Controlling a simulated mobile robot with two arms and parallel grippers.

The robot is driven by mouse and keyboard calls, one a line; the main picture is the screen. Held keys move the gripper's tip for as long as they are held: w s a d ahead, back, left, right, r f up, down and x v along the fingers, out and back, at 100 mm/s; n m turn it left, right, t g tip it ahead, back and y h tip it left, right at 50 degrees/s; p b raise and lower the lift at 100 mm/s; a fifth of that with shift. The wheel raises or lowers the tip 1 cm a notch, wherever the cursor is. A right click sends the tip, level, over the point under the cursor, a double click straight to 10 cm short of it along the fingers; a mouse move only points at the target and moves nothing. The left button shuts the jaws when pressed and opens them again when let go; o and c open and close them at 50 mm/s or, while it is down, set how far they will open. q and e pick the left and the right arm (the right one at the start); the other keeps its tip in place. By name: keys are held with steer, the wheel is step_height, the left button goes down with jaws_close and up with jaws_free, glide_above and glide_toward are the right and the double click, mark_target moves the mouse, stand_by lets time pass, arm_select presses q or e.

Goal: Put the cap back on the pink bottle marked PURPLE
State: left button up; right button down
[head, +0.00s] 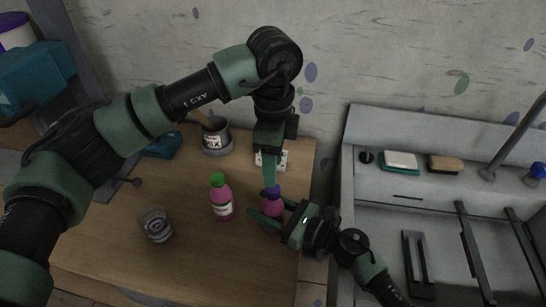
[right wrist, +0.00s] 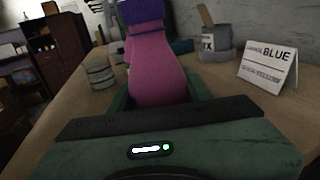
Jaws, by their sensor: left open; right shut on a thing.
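A pink bottle (head: 272,207) with a purple cap (head: 272,190) on its top stands at the right part of the table. My right gripper (head: 264,216) is shut on this bottle's body. In the right wrist view the pink bottle (right wrist: 158,72) rises between the fingers, with the purple cap (right wrist: 141,14) cut off by the top edge. I cannot tell whether the cap is fully seated. My left gripper (head: 275,181) is open and points down right at the cap. Its jaws are partly hidden, and no label marked PURPLE is readable.
A second pink bottle (head: 222,203) with a green cap stands just left. A glass jar (head: 156,226) is at the front left, and an ink pot (head: 216,138) with a brush at the back. A BLUE card (right wrist: 268,66) stands behind. A sink (head: 440,215) is at the right.

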arm_select(q)
glide_above(273, 209)
steer(key=w, duration=0.2)
steer(key=shift+f, duration=3.2)
